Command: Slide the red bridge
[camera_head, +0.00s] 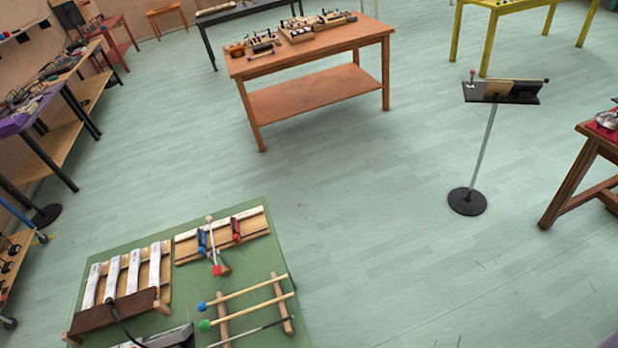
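A small red piece (235,229), which looks like the red bridge, stands on a pale wooden board (258,222) at the lower left. A blue piece (202,240) stands to its left on the same board. The board rests on a green mat or tabletop (180,300). I cannot make out strings on the board at this distance. My gripper does not show in this view.
Beside the board are a wooden bar instrument (125,275) and a rack with blue- and green-headed mallets (250,300). An orange table (310,50) stands beyond, and a music stand (468,200) at the right. The pale green floor between is open.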

